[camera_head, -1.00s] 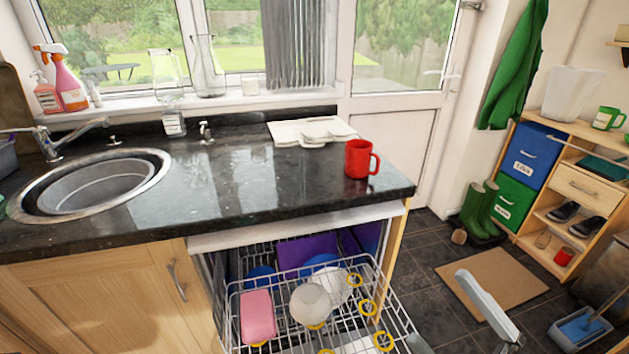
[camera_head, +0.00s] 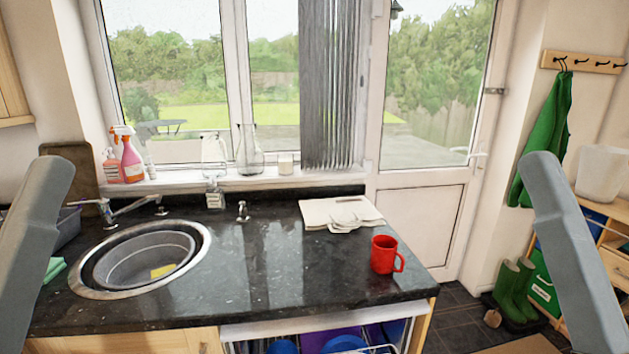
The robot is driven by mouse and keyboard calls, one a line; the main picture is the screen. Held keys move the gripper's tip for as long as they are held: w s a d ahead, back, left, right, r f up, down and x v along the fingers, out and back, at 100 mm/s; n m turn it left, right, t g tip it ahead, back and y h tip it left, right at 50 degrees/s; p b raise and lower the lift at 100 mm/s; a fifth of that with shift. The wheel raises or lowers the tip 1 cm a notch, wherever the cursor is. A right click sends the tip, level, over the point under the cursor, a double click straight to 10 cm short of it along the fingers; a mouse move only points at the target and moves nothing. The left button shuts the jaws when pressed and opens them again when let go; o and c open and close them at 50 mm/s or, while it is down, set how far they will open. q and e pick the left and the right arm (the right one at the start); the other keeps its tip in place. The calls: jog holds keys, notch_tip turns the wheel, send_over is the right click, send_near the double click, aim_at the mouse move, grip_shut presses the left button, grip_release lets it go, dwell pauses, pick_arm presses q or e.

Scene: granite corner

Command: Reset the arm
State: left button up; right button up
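My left arm shows as a grey link at the left edge of the head view, and my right arm as a grey link at the right. Both stand raised on either side of the counter. Neither gripper's fingers are visible, so I cannot see whether they hold anything. A red mug (camera_head: 384,255) stands upright on the black granite counter (camera_head: 290,262) near its right end, apart from both arms.
A round sink (camera_head: 88,281) with a yellow sponge (camera_head: 163,270) is at the left. Bottles (camera_head: 131,160) line the sill. The dishwasher rack (camera_head: 265,346) shows below the counter. The counter's middle is clear.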

notch_tip(320, 180, up, 28)
jog(key=p, duration=2.4)
jog(key=shift+p, duration=0.4)
